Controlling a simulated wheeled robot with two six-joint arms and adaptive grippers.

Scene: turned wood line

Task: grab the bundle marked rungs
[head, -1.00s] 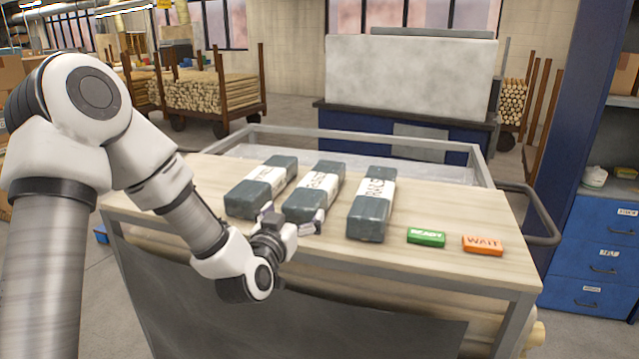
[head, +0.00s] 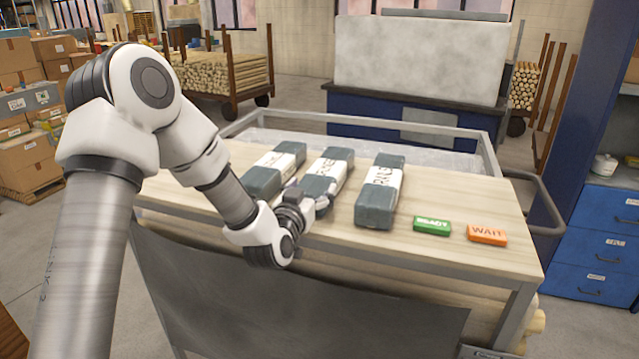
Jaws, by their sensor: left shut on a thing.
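Three dark grey-green wrapped bundles with white labels lie side by side on the wooden cart top (head: 440,262): the left bundle (head: 263,180), the middle bundle (head: 330,168) and the right bundle (head: 376,206). The lettering is too blurred to tell which one is marked rungs. My left gripper (head: 314,200) is at the near end of the middle bundle, its fingers on either side, shut on it. The gripper hides part of that near end. The middle bundle appears to rest on the top. My right gripper is not in view.
A green READY block (head: 432,225) and an orange WAIT block (head: 487,234) lie right of the bundles. A metal-framed bin (head: 400,130) is behind the top. Blue drawers (head: 597,245) stand at right, boxes (head: 22,115) at left. The front right top is clear.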

